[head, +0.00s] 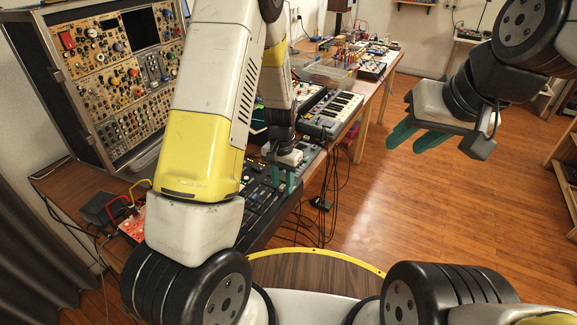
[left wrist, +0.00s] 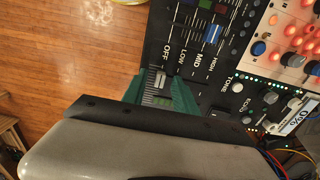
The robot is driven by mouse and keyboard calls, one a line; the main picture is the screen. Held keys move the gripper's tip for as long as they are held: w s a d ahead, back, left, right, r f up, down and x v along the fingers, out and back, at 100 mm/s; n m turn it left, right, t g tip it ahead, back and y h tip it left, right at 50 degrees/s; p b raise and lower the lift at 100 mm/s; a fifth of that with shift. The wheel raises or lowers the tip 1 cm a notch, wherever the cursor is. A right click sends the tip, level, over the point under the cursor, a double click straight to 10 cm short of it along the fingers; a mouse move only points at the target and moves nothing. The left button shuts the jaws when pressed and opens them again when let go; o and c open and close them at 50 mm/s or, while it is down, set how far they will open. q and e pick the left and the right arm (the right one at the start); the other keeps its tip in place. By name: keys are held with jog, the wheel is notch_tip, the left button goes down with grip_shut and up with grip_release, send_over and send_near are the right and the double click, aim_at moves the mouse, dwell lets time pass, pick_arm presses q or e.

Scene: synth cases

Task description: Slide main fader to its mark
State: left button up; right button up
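The dark mixer panel (head: 262,208) lies on the bench below my left gripper (head: 283,179). In the left wrist view its black face (left wrist: 182,30) carries the labels OFF, LOW, MID and HIGH. My left gripper (left wrist: 159,94) has its green fingers apart, with a pale fader cap (left wrist: 159,79) and a ticked scale between them. Gaps show beside the cap, and contact is not clear. A blue fader cap (left wrist: 213,34) sits further right. No label names the main fader, and its mark is not clear. My right gripper (head: 416,137) is open and empty above the floor.
A small keyboard (head: 333,112) lies beyond the mixer, with cables (head: 325,205) hanging off the bench edge. A pale panel with orange-lit knobs (left wrist: 290,40) adjoins the mixer.

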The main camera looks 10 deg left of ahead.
pick_arm(q)
grip_shut()
dwell(1.3)
